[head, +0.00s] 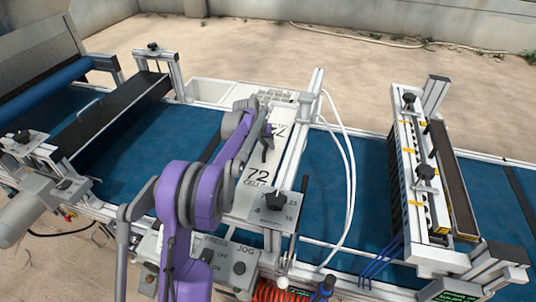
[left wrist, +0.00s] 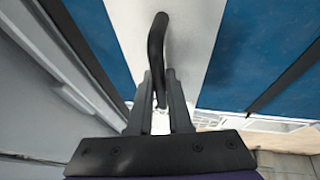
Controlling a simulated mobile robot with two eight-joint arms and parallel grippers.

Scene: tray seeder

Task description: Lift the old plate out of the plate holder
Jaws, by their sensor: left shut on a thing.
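The old plate (head: 256,173) is a long, pale plate marked "72" that lies along the crosswise metal frame of the plate holder (head: 304,124), above the blue belt. In the left wrist view the plate (left wrist: 195,45) is a pale strip with blue on both sides. My left gripper (head: 267,143) is over the plate's upper part and shut on its black bent handle (left wrist: 157,42). The fingers (left wrist: 160,92) hold the handle from both sides. My arm hides part of the plate's left edge. I cannot tell whether the plate is clear of the holder. My right gripper is not in view.
A black knob (head: 280,201) on a grey block stands at the holder's near end. White hoses (head: 344,150) loop just right of the holder. A control box (head: 232,268) sits in front. A second crosswise unit (head: 411,165) stands farther right, with open blue belt (head: 372,175) between.

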